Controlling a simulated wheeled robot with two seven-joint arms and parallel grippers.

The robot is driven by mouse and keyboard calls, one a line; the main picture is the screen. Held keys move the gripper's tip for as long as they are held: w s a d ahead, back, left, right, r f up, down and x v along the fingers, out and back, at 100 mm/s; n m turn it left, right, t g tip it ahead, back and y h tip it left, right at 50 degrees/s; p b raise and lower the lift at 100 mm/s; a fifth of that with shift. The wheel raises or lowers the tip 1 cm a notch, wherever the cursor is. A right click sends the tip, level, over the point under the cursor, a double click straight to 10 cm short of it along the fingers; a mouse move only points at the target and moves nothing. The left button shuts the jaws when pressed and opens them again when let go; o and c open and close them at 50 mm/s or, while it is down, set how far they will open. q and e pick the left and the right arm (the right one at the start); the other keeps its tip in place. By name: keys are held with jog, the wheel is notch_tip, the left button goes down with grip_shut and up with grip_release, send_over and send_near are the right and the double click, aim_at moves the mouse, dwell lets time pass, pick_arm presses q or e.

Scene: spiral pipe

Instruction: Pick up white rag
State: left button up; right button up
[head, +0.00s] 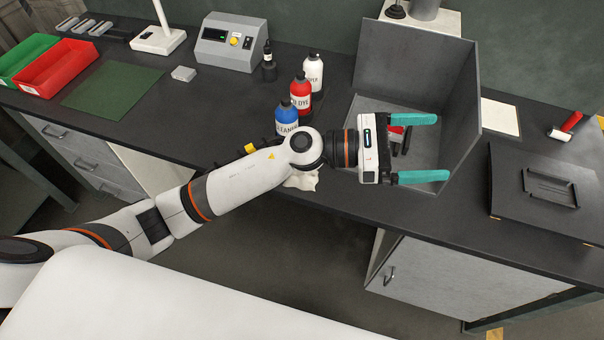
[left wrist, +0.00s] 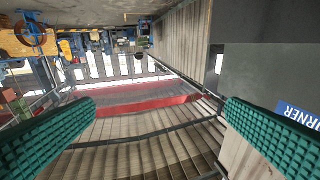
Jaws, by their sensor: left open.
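A crumpled white rag (head: 301,182) lies at the front edge of the dark bench in the head view, mostly hidden behind my left forearm. My left gripper (head: 441,148) is open, with teal fingers spread apart, to the right of the rag and over the grey booth. Its teal fingers also show in the left wrist view (left wrist: 160,128), with no rag between them; that view looks out at the room. My right gripper is not in view.
Blue (head: 287,116), red (head: 300,95) and white (head: 313,72) bottles stand just behind my arm. A black case (head: 545,205) lies at the right. Red (head: 62,68) and green bins sit far left.

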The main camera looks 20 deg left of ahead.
pick_arm(q)
notch_tip(320, 180, down, 3)
jog(key=s+m+g+y, duration=0.1)
jog(key=m+g+y, duration=0.25)
jog(key=m, duration=0.35)
jog(key=m+y, duration=1.2)
jog(key=y, duration=0.4)
send_over(302, 174)
jog(key=w+a, duration=0.1)
jog(key=w, duration=0.1)
notch_tip(302, 174, down, 10)
jog(key=shift+g, duration=0.35)
notch_tip(302, 174, down, 6)
jog(key=p, duration=0.2)
jog(key=shift+s+p, duration=0.15)
jog(key=shift+p, duration=0.15)
jog(key=f, duration=0.1)
jog(key=f+p, duration=0.2)
jog(key=f, duration=0.1)
jog(key=shift+s+d, duration=0.25)
jog(key=shift+f+p, duration=0.3)
jog(key=shift+f, duration=0.35)
jog(key=c, duration=1.1)
